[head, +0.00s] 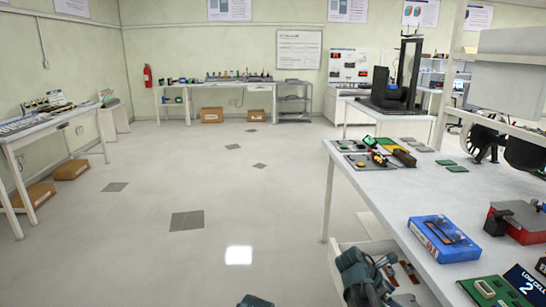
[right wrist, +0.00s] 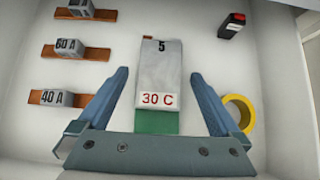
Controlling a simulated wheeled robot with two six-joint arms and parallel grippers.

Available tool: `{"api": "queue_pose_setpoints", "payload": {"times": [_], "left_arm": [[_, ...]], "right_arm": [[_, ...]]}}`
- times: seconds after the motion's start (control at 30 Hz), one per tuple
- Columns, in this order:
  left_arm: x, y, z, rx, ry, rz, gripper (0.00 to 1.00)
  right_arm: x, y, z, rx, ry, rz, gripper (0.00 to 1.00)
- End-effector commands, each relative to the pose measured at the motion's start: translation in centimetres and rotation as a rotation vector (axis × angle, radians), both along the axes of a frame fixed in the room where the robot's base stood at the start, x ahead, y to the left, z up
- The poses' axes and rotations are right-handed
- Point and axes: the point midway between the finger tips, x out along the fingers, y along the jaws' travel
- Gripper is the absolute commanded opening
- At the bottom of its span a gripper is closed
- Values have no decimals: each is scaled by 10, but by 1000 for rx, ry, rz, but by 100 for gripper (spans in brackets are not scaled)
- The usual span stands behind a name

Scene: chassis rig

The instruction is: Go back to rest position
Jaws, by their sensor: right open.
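My right gripper (right wrist: 160,75) is open in the right wrist view, its two blue-grey fingers spread apart. Between and below the fingers lies a grey block marked 5 and 30 C (right wrist: 158,70) with a green end; whether the fingers touch it cannot be told, but gaps show at both sides. In the head view my right arm (head: 360,275) reaches down over an open white bin (head: 345,250) beside the table. A small dark teal part of mine (head: 256,301) shows at the bottom edge, probably the left arm; its jaws are cut off.
The bin also holds fuse-like parts marked 40 A (right wrist: 52,98) and 60 A (right wrist: 70,47), a yellow ring (right wrist: 240,110) and a black item (right wrist: 232,25). The white table (head: 400,190) carries a blue box (head: 443,238) and a red box (head: 518,222).

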Motion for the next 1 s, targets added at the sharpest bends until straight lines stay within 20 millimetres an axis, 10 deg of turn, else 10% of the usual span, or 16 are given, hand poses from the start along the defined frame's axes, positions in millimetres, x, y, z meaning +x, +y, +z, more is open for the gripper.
{"api": "queue_pose_setpoints", "payload": {"times": [0.1,1.0], "left_arm": [[0,0,-15,0,0,0,100],[0,0,103,0,0,1,100]], "right_arm": [[1,-9,-15,0,0,0,100],[1,-8,103,0,0,0,100]]}}
